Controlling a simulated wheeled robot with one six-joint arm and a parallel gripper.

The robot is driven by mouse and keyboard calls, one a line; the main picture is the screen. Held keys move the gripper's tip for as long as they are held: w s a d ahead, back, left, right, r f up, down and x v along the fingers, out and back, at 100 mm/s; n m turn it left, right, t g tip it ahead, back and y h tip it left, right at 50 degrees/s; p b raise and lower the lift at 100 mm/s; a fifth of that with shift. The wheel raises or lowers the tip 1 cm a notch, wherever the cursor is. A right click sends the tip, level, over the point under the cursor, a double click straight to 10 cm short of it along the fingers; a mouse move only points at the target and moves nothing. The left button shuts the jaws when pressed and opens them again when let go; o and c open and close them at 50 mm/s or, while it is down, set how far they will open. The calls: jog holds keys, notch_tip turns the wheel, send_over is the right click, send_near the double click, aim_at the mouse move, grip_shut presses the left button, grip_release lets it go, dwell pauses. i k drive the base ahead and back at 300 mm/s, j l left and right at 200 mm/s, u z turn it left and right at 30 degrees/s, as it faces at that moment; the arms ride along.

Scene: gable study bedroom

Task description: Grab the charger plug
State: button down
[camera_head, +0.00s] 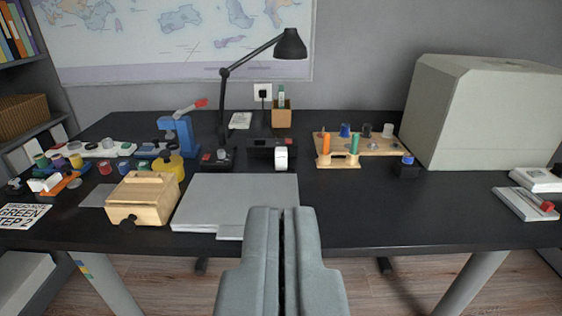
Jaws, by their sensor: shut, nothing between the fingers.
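A small black plug (263,94) sits in a white wall socket (256,88) behind the desk, just right of the lamp's stem. It looks like the charger plug, but it is too small to make out in detail. My gripper (282,210) is in the lower middle of the view, in front of the desk's near part. Its two grey fingers are shut with nothing between them. It is well short of the plug and apart from it.
The black desk (370,215) has free room front right. A wooden box (145,196) and grey sheets (240,195) lie front left. The desk lamp (224,110), a pen holder (281,117), a black dock (268,145) and a peg board (372,143) stand towards the back. A large grey case (480,115) stands right.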

aim_at(281, 153)
jog(key=i, duration=1.2)
